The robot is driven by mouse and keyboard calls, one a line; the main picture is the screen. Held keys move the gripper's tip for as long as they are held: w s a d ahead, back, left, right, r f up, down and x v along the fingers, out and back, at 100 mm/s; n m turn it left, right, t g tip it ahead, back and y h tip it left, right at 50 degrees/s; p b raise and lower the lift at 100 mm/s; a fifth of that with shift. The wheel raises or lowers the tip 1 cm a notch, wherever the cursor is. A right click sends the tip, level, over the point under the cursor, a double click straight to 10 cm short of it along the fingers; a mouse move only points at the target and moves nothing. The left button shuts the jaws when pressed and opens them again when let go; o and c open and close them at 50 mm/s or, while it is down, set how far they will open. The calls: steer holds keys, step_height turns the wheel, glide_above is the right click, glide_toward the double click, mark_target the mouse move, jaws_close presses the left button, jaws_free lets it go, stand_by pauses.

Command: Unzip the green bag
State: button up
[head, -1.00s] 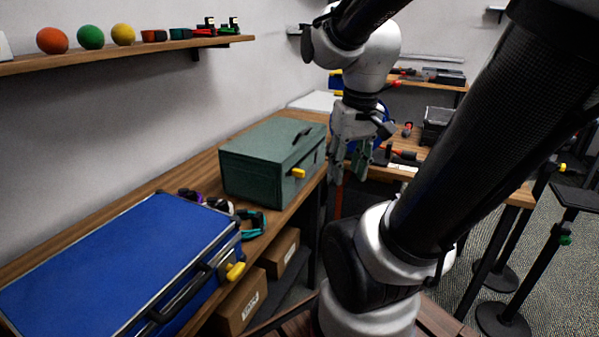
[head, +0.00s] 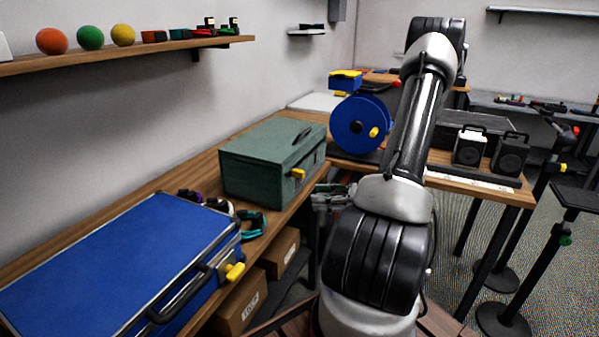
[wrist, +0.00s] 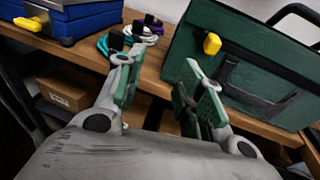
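The green bag (head: 262,163) is a boxy case with a dark handle on top, standing on the wooden workbench along the left wall. A yellow tab (head: 298,174) sits on its front near the upper edge; the tab (wrist: 212,43) also shows in the wrist view, on the bag's green front (wrist: 245,58). The bag looks closed. My gripper (head: 325,197) is just right of the bag's front, partly hidden behind my arm. In the wrist view my gripper (wrist: 163,88) has its fingers spread with nothing between them, and the tab lies beyond the right finger, apart from it.
A blue case (head: 120,265) with a yellow tab lies left of the bag. Coiled cables (head: 251,222) lie between them on the bench (head: 190,172). Cardboard boxes (head: 240,300) stand on the shelf below. A blue reel (head: 358,124) stands behind, to the right.

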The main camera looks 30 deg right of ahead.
mark_target(304, 172)
steer(key=w+d+r+m+t+h, duration=0.1)
steer(key=w+d+r+m+t, duration=0.15)
steer(key=w+r, duration=0.2)
steer(key=shift+t, duration=0.35)
steer(key=x, duration=0.4)
steer(key=f+x, duration=0.1)
steer(key=x, duration=0.2)
steer(key=shift+w+d, duration=0.25)
steer(key=shift+w, duration=0.05)
jaws_close()
